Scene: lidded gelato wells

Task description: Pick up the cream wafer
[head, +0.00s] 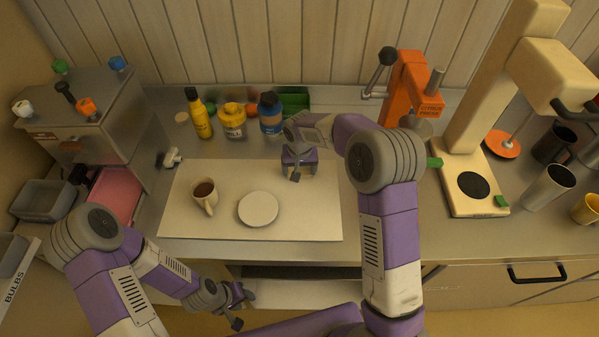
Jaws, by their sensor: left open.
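No thing in the head view is plainly the cream wafer. A small flat cream disc (182,118) lies at the back left of the counter, left of the yellow bottle. A larger pale round disc (258,209) lies on the white board, and I cannot tell whether it is a plate. My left gripper (238,302) is open and low in front of the counter's front edge, apart from both discs. My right gripper (297,172) points down over the back right of the board, above and right of the larger disc. Its finger opening is unclear.
A mug of brown drink (205,195) stands on the white board (318,222). A yellow bottle (198,115), a yellow jar (232,121) and a blue jar (270,114) stand behind it. An orange press (408,90) and a cream machine (470,150) stand right. The board's front is clear.

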